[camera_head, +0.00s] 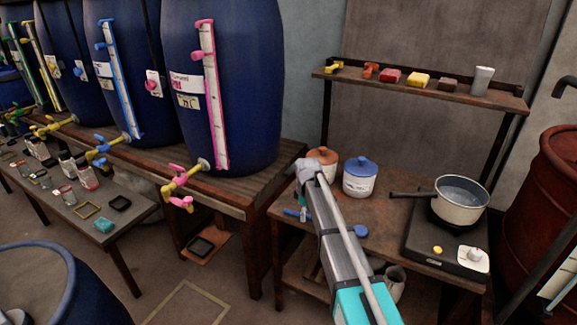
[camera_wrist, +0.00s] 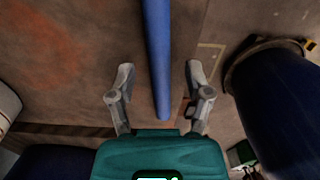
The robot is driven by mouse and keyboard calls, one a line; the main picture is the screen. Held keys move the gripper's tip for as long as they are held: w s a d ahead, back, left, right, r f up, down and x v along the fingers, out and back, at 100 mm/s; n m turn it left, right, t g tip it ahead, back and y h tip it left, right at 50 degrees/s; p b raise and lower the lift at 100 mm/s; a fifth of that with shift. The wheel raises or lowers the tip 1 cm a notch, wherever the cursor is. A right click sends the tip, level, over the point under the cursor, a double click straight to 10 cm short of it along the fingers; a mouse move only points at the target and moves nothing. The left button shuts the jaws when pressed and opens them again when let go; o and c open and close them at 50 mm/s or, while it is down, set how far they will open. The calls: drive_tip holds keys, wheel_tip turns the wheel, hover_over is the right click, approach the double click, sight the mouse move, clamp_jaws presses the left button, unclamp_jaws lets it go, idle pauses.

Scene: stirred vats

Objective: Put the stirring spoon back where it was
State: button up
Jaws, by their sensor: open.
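The stirring spoon (camera_head: 361,231) is blue and appears to lie on the brown side table (camera_head: 402,217). Its round end shows right of my arm and a blue length shows on the left; my arm hides the middle. In the wrist view a blue shaft (camera_wrist: 156,60), likely the spoon's handle, runs between the fingers of my gripper (camera_wrist: 159,78). My gripper is open, with a gap on both sides of the shaft. In the head view my arm largely hides my gripper. A pot (camera_head: 462,200) of liquid stands on a hot plate (camera_head: 430,246) at the right.
A blue-lidded white jar (camera_head: 360,181) and an orange-brown jar (camera_head: 322,160) stand behind my arm. A shelf (camera_head: 430,93) with small coloured blocks and a cup (camera_head: 482,81) hangs above. Blue vats (camera_head: 222,80) stand left; a red drum (camera_head: 541,190) stands right.

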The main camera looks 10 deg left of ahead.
drive_tip(key=s+a+r+n+y+p, duration=0.1)
drive_tip(key=a+r+y+p, duration=0.1)
drive_tip(key=r+p, duration=0.6)
drive_tip(key=s+a+r+n+y+p, duration=0.2)
drive_tip(key=a+r+y+p, duration=0.1)
drive_tip(key=r+p, duration=0.5)
drive_tip(key=s+a+r+n+y+p, duration=0.2)
drive_tip(key=r+p, duration=0.6)
drive_tip(key=r, duration=0.5)
drive_tip(key=shift+a+y, duration=0.45)
drive_tip(key=shift+y, duration=0.35)
idle(0.5)
drive_tip(key=s+d+f+m+h, duration=0.1)
drive_tip(key=s+d+m+h, duration=0.2)
drive_tip(key=s+d+m, duration=0.3)
drive_tip(key=s+d+f+m+h, duration=0.2)
drive_tip(key=s+d+m, duration=0.5)
drive_tip(key=d, duration=0.8)
drive_tip(key=s+d+f+m+h, duration=0.2)
drive_tip(key=s+d+m+h, duration=0.1)
drive_tip(key=s+d+m, duration=0.4)
drive_tip(key=shift+s+d+h, duration=0.15)
drive_tip(key=shift+d+h, duration=0.15)
drive_tip(key=shift+d, duration=1.4)
